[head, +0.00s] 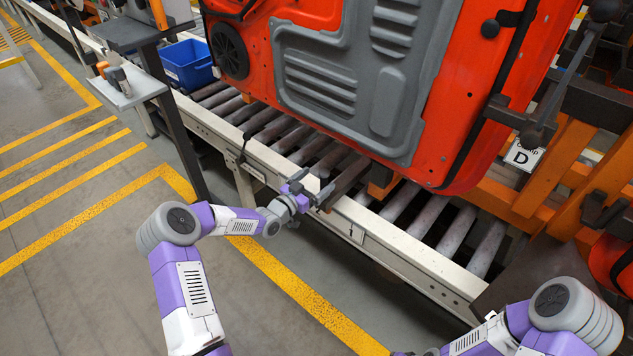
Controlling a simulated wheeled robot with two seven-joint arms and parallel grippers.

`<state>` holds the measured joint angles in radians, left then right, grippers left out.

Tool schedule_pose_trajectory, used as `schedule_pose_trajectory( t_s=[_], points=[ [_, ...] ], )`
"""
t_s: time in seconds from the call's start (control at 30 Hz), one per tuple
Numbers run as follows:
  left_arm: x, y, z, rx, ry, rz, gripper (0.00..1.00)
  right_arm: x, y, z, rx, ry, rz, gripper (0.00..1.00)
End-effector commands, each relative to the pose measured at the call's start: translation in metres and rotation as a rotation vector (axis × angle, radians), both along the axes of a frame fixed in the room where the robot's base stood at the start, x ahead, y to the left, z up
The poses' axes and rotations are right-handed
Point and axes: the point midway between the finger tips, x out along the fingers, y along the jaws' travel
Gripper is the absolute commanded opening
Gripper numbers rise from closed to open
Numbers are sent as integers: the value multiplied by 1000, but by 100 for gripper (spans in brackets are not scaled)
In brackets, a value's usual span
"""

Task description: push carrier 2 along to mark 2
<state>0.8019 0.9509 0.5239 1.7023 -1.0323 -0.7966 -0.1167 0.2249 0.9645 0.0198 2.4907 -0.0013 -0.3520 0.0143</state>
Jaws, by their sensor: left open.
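A carrier with an orange frame (563,150) stands on the roller conveyor and bears a big red and grey door (345,75). A card with the letter D (523,157) hangs on the frame; I see no number 2 on it. A dark bar (346,184) sticks out from under the door towards the near rail. My left gripper (318,190) is open at the near rail, right by the end of this bar; I cannot tell if they touch. A plate marked 1 (352,233) is on the rail just below. I cannot make out mark 2. My right gripper is outside the picture.
A blue bin (187,64) and a grey stand (132,85) are at upper left. The floor with yellow lines is clear at left.

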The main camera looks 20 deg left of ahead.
Motion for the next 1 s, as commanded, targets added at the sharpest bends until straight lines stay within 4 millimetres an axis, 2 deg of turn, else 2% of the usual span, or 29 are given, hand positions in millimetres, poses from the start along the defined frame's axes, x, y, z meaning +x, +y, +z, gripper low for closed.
schedule_pose_trajectory(
  t_s=[0.03,0.13,1.0],
  points=[
    [-3,12,0,5,3,21,100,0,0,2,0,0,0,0],
    [-13,16,1,7,3,22,100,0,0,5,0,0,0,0],
    [-94,37,9,4,3,7,100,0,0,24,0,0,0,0]
  ],
)
